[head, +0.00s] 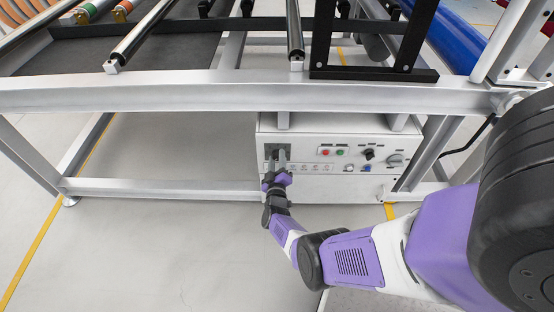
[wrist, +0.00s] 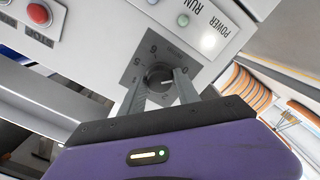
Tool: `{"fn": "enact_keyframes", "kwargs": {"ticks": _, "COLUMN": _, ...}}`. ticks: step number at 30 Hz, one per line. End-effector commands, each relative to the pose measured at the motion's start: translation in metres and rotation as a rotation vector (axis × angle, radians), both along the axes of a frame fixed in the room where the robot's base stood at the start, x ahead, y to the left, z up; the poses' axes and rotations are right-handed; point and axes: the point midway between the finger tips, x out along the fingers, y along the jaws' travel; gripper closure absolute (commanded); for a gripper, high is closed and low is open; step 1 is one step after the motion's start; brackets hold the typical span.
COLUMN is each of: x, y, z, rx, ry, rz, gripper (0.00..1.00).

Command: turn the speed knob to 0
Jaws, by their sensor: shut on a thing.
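The metal frame's beam (head: 200,93) runs above the box. Floor to the left is clear.

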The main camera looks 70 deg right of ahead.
Motion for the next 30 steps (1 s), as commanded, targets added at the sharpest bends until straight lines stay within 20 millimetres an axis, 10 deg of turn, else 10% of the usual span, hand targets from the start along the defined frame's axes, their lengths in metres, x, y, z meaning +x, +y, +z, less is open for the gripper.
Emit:
{"fn": "enact_keyframes", "kwargs": {"ticks": 5, "x": 0.000, "y": 0.001, "z": -0.002, "rx": 0.003, "ry": 0.003, "rz": 0.002, "gripper": 1.00}}
{"fn": "enact_keyframes", "kwargs": {"ticks": 6, "x": 0.000, "y": 0.001, "z": -0.002, "rx": 0.003, "ry": 0.003, "rz": 0.001, "gripper": 0.54}}
{"fn": "enact_keyframes", "kwargs": {"ticks": 9, "x": 0.000, "y": 0.000, "z": -0.001, "rx": 0.002, "ry": 0.002, "rz": 0.001, "gripper": 0.40}}
{"fn": "enact_keyframes", "kwargs": {"ticks": 20, "x": -0.001, "y": 0.005, "z": 0.001, "rx": 0.001, "ry": 0.000, "rz": 0.002, "gripper": 0.40}}
{"fn": "enact_keyframes", "kwargs": {"ticks": 30, "x": -0.021, "y": 0.052, "z": 0.003, "rx": 0.002, "ry": 0.003, "rz": 0.006, "gripper": 0.40}}
